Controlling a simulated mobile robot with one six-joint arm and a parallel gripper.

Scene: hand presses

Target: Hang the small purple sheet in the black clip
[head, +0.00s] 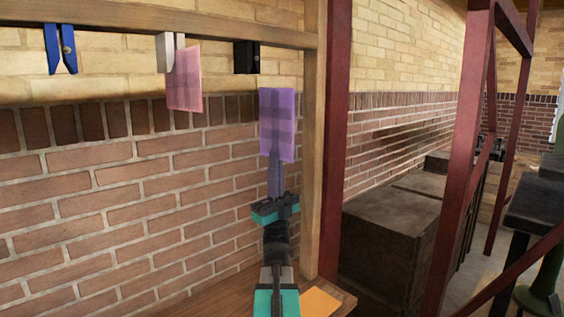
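The small purple sheet (277,110) is upright, with its top edge a little below and to the right of the black clip in the picture. My gripper (275,165) reaches up from below, its fingers over the sheet's lower part, and appears shut on it. The black clip (247,57) hangs from the wooden rail at the right end of the row. No sheet shows in it. The sheet and the clip look apart, though their distance in depth is hard to tell.
A grey clip (170,52) holds a pink sheet (184,78) left of the black clip. An empty blue clip (60,49) hangs far left. A wooden post (313,150) stands close to the right. An orange sheet (320,302) lies on the table below.

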